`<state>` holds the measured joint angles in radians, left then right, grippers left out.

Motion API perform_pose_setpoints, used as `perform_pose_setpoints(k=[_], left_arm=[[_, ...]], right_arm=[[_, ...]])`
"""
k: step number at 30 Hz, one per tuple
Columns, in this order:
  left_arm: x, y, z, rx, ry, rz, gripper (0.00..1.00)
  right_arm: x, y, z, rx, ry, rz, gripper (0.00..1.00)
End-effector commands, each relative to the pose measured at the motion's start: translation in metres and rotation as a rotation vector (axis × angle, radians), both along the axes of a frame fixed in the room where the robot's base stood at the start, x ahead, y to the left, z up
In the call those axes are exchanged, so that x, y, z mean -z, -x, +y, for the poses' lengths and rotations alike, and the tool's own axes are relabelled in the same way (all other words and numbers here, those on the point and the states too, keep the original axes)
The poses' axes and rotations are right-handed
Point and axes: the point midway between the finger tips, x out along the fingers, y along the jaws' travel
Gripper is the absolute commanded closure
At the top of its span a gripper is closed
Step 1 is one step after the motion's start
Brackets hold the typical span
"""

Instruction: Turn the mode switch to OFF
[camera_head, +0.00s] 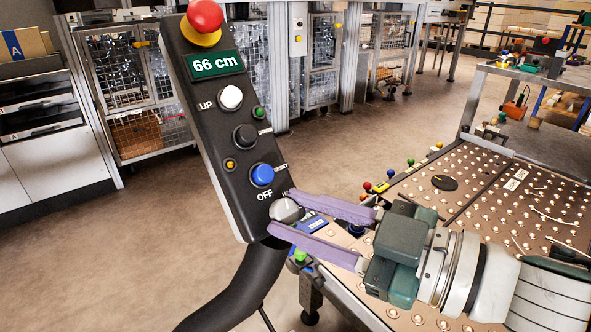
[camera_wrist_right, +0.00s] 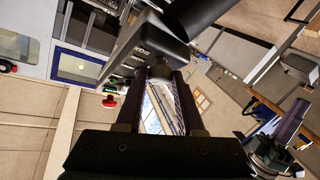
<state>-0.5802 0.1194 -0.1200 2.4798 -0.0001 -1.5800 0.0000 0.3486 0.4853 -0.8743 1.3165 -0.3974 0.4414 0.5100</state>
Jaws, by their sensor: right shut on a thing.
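The mode switch (camera_head: 284,212) is a round grey knob low on a black control panel (camera_head: 208,120). The word OFF is printed just above it to the left; a second label above it is partly covered by my finger. My right gripper (camera_head: 284,213) comes in from the right, its two purple fingers on either side of the knob and shut on it. Which label the knob points at is too small to tell. In the right wrist view the fingers (camera_wrist_right: 160,98) reach toward the dark panel (camera_wrist_right: 145,45). My left gripper does not show in the head view.
The panel also carries a red stop button (camera_head: 205,14), a display (camera_head: 215,65) reading 66 cm, a white UP button (camera_head: 230,97), a black button (camera_head: 245,136) and a blue button (camera_head: 262,174). A studded table (camera_head: 470,200) stands right, under my right arm. Floor at left is clear.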

Motion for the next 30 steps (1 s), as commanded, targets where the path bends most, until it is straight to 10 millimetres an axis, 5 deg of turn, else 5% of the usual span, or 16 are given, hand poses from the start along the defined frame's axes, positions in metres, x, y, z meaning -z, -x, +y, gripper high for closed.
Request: perform_pose_setpoints(k=[29, 30], left_arm=[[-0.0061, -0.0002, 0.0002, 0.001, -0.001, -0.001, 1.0], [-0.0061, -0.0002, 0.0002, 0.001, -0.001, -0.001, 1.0]], right_arm=[[-0.0023, -0.0027, -0.0009, -0.154, 0.148, -0.111, 1.0], [-0.0023, -0.0027, -0.0009, -0.154, 0.148, -0.111, 0.61]])
